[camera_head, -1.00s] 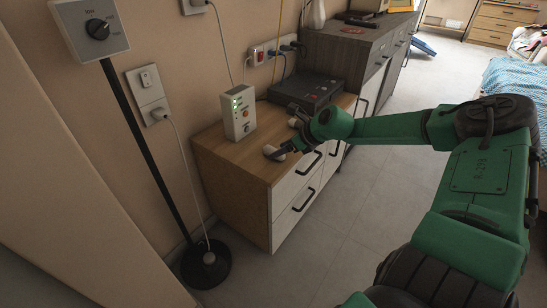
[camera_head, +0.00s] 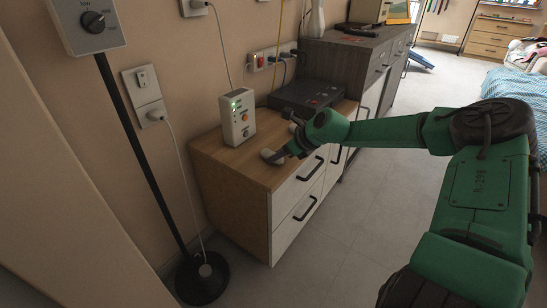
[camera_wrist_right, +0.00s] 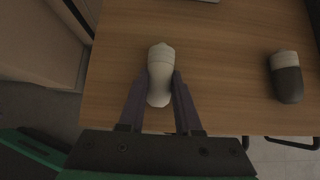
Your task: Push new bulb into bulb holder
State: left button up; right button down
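A white bulb (camera_head: 267,154) is at the left front part of the wooden cabinet top (camera_head: 226,160). In the right wrist view the white bulb (camera_wrist_right: 159,78) is between the fingers of my right gripper (camera_wrist_right: 161,84). Both fingers press against its sides, and its narrower end points away from the wrist. The gripper also shows in the head view (camera_head: 277,154), low over the cabinet top. A second bulb-like piece, white and dark grey (camera_wrist_right: 286,78), lies to the right, apart from the gripper. I cannot make out a bulb holder. My left gripper is not in view.
A white box with green lights (camera_head: 239,116) stands on the cabinet near the wall. A dark flat device (camera_head: 308,96) is behind it. A black pole with a dial box (camera_head: 94,27) and cables stands at left. Floor (camera_head: 345,220) is clear in front of the drawers.

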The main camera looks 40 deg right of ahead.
dwell(0.4)
notch_tip(320, 180, up, 7)
jog(key=p, duration=0.5)
jog(key=shift+r, duration=0.1)
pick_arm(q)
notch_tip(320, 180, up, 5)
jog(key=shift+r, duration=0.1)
